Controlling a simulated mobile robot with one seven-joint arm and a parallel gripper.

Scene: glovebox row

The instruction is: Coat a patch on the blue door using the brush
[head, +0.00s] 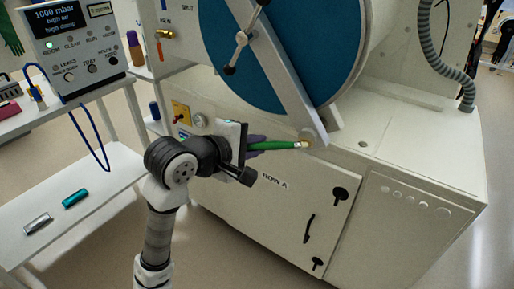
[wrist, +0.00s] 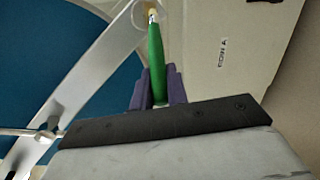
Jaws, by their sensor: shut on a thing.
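The blue door (head: 290,55) is a large round disc on the white glovebox, crossed by a grey bar with a spoked handle. It also fills the left of the wrist view (wrist: 85,62). My gripper (head: 258,146) is in front of the glovebox, below the door. In the wrist view its purple fingers (wrist: 158,88) are shut on the green handle of the brush (wrist: 154,60). The brush (head: 280,145) points right in the head view, its pale tip at the lower end of the grey bar. I cannot tell whether the tip touches the bar.
The grey bar (head: 285,75) lies across the door front. A black-knobbed handle (head: 242,38) sticks out from it. The white cabinet (head: 290,215) stands below. At left a shelf (head: 75,200) holds a teal cylinder (head: 75,197) and a silver one (head: 38,223). A display box (head: 75,40) stands above.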

